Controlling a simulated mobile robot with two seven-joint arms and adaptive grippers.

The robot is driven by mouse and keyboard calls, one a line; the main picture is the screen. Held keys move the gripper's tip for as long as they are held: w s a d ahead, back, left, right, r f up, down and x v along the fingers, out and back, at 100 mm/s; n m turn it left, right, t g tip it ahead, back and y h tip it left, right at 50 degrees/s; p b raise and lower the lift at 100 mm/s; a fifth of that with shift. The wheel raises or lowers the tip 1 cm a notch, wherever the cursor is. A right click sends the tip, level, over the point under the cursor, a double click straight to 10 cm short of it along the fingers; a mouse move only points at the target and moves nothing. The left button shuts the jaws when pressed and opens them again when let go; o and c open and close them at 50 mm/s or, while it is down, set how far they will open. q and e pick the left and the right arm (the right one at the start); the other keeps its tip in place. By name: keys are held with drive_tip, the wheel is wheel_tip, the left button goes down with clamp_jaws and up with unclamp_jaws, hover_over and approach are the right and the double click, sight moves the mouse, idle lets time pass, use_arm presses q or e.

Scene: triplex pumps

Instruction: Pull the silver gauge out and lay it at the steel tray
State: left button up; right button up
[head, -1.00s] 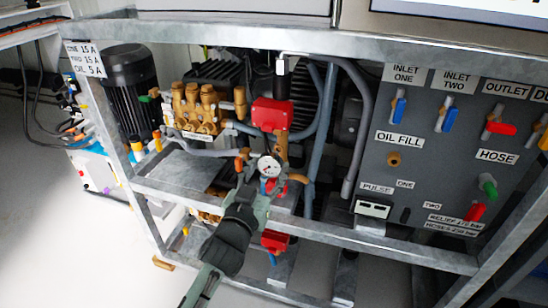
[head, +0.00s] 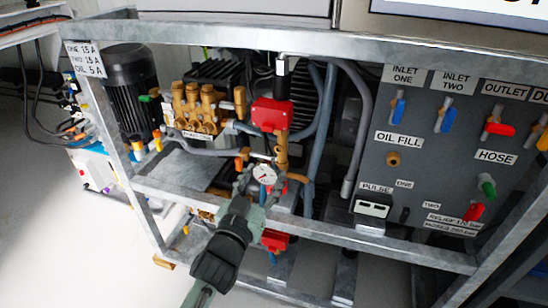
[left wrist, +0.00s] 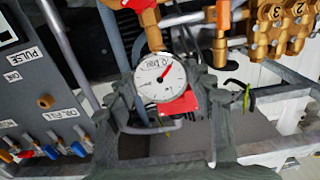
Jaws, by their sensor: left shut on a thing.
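The silver gauge (head: 264,174) has a round white dial with a red needle. It sits just below a brass pipe fitting (head: 281,150) in the middle of the pump frame. My left gripper (head: 254,180) is shut on the gauge, with a finger on either side of it. In the left wrist view the gauge (left wrist: 160,78) faces the camera between the fingers, with a brass fitting (left wrist: 148,32) behind it. Whether the gauge is clear of its socket I cannot tell. I cannot pick out the steel tray with certainty. My right gripper is not in view.
A red block (head: 270,114) is above the gauge and a brass pump head (head: 198,108) is to its left. A galvanised rail (head: 320,228) crosses beneath my gripper. A grey valve panel (head: 440,150) stands at the right. A flat metal plate (head: 190,167) lies left of the gauge.

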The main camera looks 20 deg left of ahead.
use_arm(q)
drive_tip(key=shift+s, duration=1)
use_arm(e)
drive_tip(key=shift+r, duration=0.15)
use_arm(q)
drive_tip(key=shift+s, duration=0.15)
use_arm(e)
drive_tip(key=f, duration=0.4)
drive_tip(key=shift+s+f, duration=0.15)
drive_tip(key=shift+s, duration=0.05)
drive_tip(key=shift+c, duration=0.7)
use_arm(q)
drive_tip(key=shift+d, duration=0.1)
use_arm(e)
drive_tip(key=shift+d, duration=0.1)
